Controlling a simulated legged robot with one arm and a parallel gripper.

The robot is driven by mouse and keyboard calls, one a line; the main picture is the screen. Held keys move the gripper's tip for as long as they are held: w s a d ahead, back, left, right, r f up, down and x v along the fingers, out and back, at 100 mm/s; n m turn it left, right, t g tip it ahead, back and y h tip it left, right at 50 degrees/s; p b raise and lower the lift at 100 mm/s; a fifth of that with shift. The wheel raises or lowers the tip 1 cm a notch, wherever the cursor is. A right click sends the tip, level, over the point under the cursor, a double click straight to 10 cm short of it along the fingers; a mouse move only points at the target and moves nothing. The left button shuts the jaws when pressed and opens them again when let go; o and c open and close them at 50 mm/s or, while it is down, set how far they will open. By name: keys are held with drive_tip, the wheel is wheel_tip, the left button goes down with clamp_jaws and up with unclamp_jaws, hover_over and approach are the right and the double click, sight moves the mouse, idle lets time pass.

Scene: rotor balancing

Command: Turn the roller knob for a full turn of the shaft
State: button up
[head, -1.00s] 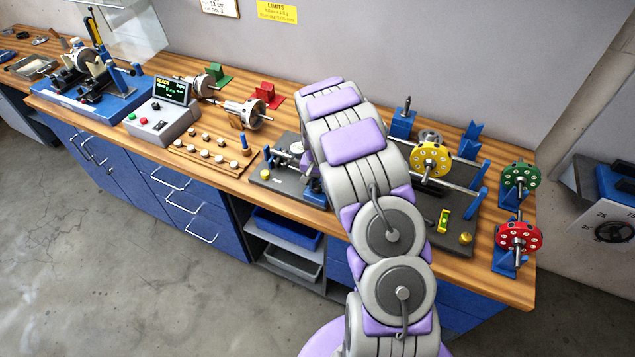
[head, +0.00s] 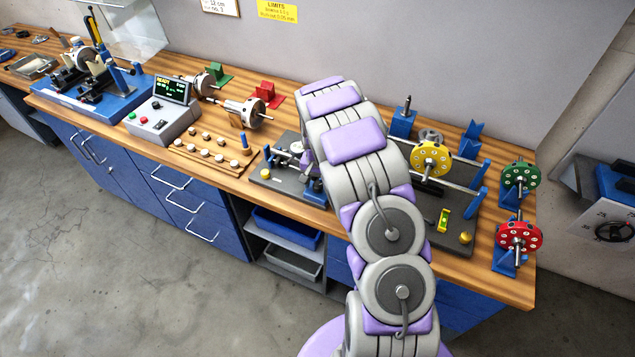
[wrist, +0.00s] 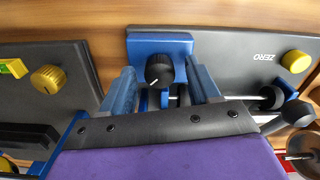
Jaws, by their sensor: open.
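The roller knob (wrist: 159,70) is black and ribbed with a white pointer line, and is mounted on a blue block (wrist: 150,42) in the wrist view. My gripper (wrist: 161,72) is open, with one blue-grey finger on each side of the knob. A gap shows between each finger and the knob, so the fingers look apart from it. Part of the shaft and dark rollers show beyond the right finger. In the head view my arm hides the gripper and the knob.
A dark plate marked ZERO with a yellow knob (wrist: 295,61) lies right of the blue block. Another dark plate with a yellow knob (wrist: 48,79) and a level (wrist: 12,68) is at left. Red (head: 519,238) and green (head: 521,176) discs stand at the bench's right end.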

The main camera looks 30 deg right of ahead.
sight(318, 185)
wheel_tip(318, 185, up, 17)
drive_tip(key=p, duration=0.1)
drive_tip(key=shift+r, duration=0.15)
idle(0.4)
